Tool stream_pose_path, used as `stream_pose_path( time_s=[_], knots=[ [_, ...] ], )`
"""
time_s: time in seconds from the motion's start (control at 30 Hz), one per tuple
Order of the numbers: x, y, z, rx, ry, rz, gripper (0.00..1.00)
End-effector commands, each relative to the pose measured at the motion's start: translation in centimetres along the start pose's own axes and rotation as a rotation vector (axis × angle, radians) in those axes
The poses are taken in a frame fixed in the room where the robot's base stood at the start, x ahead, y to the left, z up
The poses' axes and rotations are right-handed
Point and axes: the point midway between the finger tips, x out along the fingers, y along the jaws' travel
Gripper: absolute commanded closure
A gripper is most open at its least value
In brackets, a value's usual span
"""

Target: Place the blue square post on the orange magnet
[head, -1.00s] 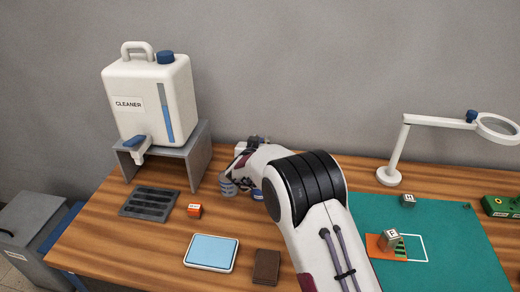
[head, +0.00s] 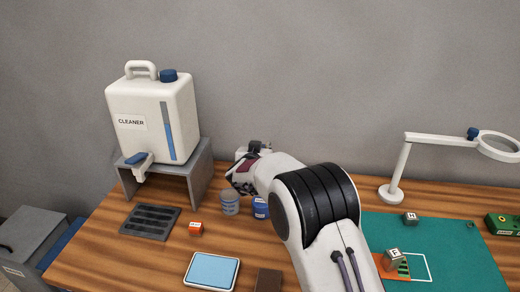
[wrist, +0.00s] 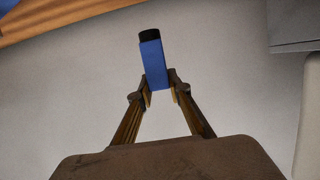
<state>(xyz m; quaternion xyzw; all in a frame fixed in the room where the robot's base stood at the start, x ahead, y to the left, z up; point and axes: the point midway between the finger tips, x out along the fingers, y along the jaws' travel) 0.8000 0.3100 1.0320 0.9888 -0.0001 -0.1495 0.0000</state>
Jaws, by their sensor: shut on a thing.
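The blue square post (wrist: 154,62) shows in the wrist view, with a black end pointing away from me. My gripper (wrist: 159,85) is shut on its near end, one finger on each side. In the head view my gripper (head: 243,182) is above the back of the table, behind the two small jars, and I cannot make out the post there. An orange block (head: 195,228) with a pale label lies on the wood at the left. An orange plate (head: 384,272) lies on the green mat. I cannot tell which orange thing is the magnet.
A grey jar (head: 229,203) and a blue jar (head: 261,207) stand below my gripper. A cleaner jug (head: 140,120) on a grey stand (head: 200,165) is at the left. A dark slotted tray (head: 150,221) and a blue-topped pad (head: 212,271) lie on the table. A lamp (head: 400,165) stands at the right.

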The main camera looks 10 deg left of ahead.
Motion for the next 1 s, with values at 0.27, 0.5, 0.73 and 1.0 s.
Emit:
stream_pose_path(
  time_s=[0.27,0.5,0.73,1.0],
  knots=[
    [-1.0,-1.2,0.0,0.002,0.004,-0.004,1.0],
    [-4.3,-4.7,0.2,0.007,0.009,-0.011,1.0],
    [-9.3,-8.9,0.8,0.015,0.012,-0.014,1.0],
    [-15.7,-12.9,1.8,0.014,0.01,-0.013,1.0]
  ],
)
